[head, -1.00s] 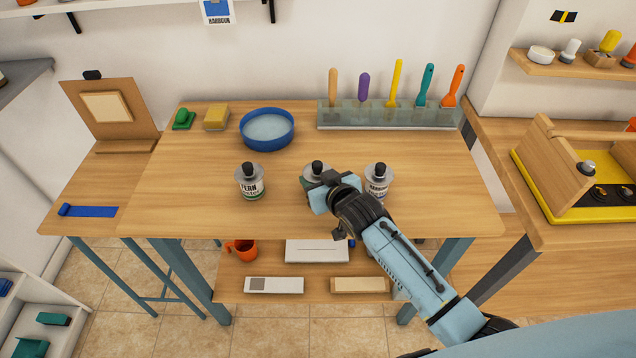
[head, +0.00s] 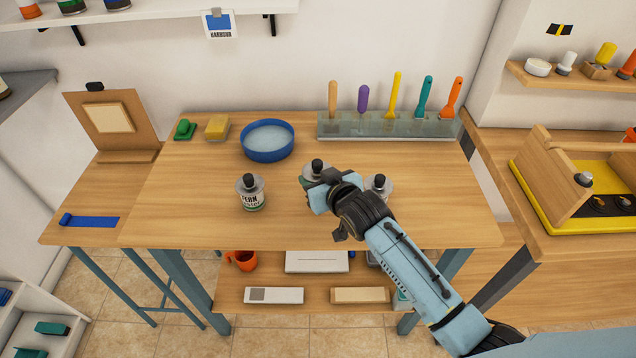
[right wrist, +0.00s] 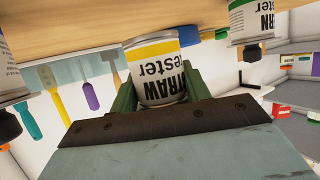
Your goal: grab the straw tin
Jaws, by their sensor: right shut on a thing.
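The straw tin (right wrist: 157,70) shows upside down in the right wrist view, with a yellow band and the words STRAW tester. It sits between the green fingers of my right gripper (right wrist: 160,90), which is shut on it. In the head view the straw tin (head: 308,180) is the middle one of three tins, with a dark cap. My right gripper (head: 320,192) covers much of it from the front. It appears held slightly above the table. My left gripper is not in view.
The fern tin (head: 251,198) stands to the left on the wooden table (head: 200,215). Another tin (head: 380,183) stands close on the right, partly hidden by my arm. A blue basin (head: 267,150) and a glassy rack (head: 390,128) of colored-handled tools are behind.

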